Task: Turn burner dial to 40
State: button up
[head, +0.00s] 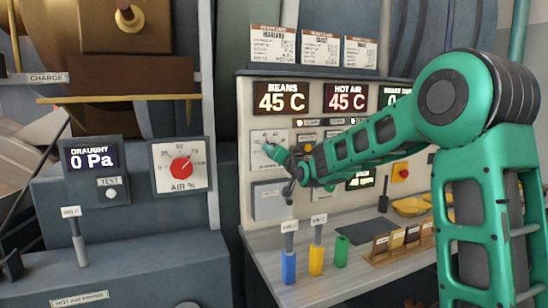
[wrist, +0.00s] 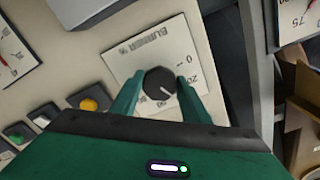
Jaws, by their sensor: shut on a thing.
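The burner dial (wrist: 158,83) is a round dark knob with a white pointer line on a white plate labelled "BURNER %" (wrist: 150,47). My gripper (wrist: 158,88) is shut on the knob, one green finger on each side. In the wrist view the pointer slants to the lower right, past the "20" mark; the numbers it points toward are partly hidden by the right finger. In the head view my gripper (head: 270,150) covers the knob, and the burner plate (head: 278,135) shows around it.
Displays above read beans 45 C (head: 282,97) and hot air 45 C (head: 346,97). A red air dial (head: 181,167) is to the left. Several buttons, including a yellow one (wrist: 88,104), sit beside the plate. Blue (head: 289,266) and yellow (head: 316,260) handles stand on the counter below.

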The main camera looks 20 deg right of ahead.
jog(key=shift+m, duration=0.6)
jog(key=shift+d, duration=0.1)
jog(key=o, duration=1.1)
jog(key=shift+c, duration=0.2)
jog(key=s+d, duration=0.1)
jog(key=s, duration=0.9)
jog(key=shift+s+d, duration=0.15)
jog(key=shift+s, duration=0.15)
